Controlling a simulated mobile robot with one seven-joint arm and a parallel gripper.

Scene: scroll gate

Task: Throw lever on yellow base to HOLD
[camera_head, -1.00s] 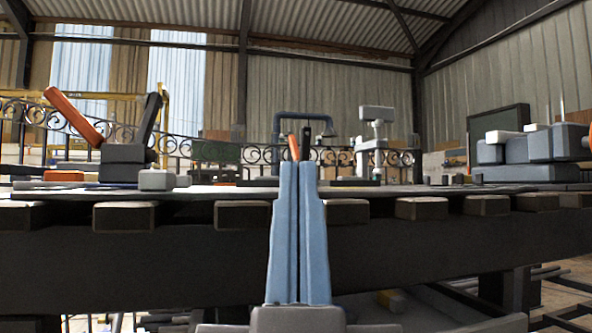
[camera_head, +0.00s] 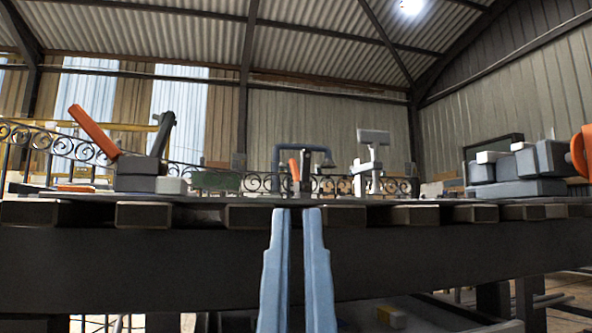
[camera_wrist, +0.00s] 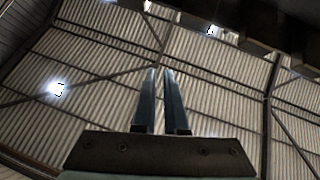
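No yellow base can be made out on the bench. An orange lever (camera_head: 93,130) leans up to the left from a dark grey base (camera_head: 138,172) at the left, beside a dark upright arm (camera_head: 162,133). A small orange handle (camera_head: 294,168) stands farther back near the middle. Which of these belongs to the task I cannot tell. My gripper (camera_head: 296,212) is at the bench's near edge, below the top, with its blue fingers slightly apart and empty. In the wrist view the gripper (camera_wrist: 160,72) points at the roof, with a gap between the fingers.
The dark bench (camera_head: 120,258) spans the view, with blocks along its near edge. Grey blocks (camera_head: 515,170) and an orange part (camera_head: 581,155) stand at the right. A white block (camera_head: 171,186) sits by the left base. A grey stand (camera_head: 373,160) is behind.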

